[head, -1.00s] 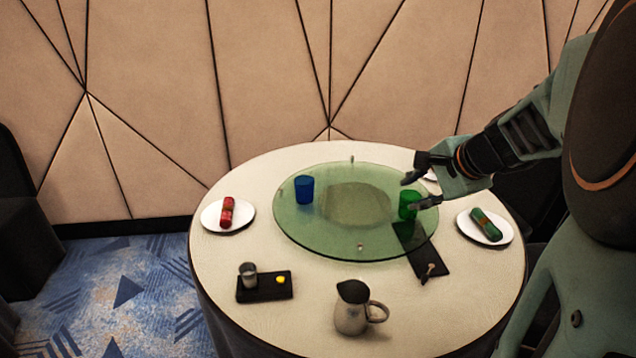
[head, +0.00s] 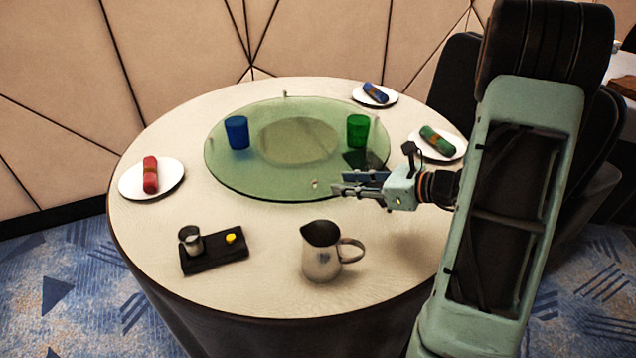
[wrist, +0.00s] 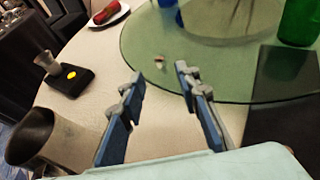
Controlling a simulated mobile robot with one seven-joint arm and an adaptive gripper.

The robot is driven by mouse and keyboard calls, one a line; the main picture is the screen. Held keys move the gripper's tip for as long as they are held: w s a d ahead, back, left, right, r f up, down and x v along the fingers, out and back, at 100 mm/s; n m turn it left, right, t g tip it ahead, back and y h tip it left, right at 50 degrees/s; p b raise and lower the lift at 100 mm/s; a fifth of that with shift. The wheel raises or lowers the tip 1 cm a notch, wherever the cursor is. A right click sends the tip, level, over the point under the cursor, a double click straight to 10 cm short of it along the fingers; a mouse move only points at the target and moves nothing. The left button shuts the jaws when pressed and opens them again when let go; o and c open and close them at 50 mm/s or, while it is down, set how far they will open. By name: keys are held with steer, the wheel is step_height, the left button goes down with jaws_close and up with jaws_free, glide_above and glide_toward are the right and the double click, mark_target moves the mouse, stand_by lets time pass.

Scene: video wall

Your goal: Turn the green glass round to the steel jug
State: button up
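The green glass (head: 357,132) stands upright at the right side of the round green glass turntable (head: 235,175). It also shows at the top right of the wrist view (wrist: 298,22). The steel jug (head: 320,252) stands on the table at the front, outside the turntable, its handle to the right; it shows at the lower left of the wrist view (wrist: 68,140). My gripper (head: 340,188) is at the turntable's front right rim, behind the jug and in front of the green glass. In the wrist view its fingers (wrist: 158,75) are apart with nothing held between them.
A blue glass (head: 237,133) stands on the turntable's left side. A small peg (head: 315,184) sits near its front rim. A black tray (head: 213,250) with a small cup and yellow item lies front left. Plates with red (head: 150,175), green (head: 436,141) and blue (head: 375,93) rolls stand around.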

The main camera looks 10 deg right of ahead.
mark_target(316, 182)
steer(key=b+x, duration=0.1)
steer(key=x, duration=0.9)
steer(key=shift+s, duration=0.1)
steer(key=shift+c, duration=0.5)
jaws_close()
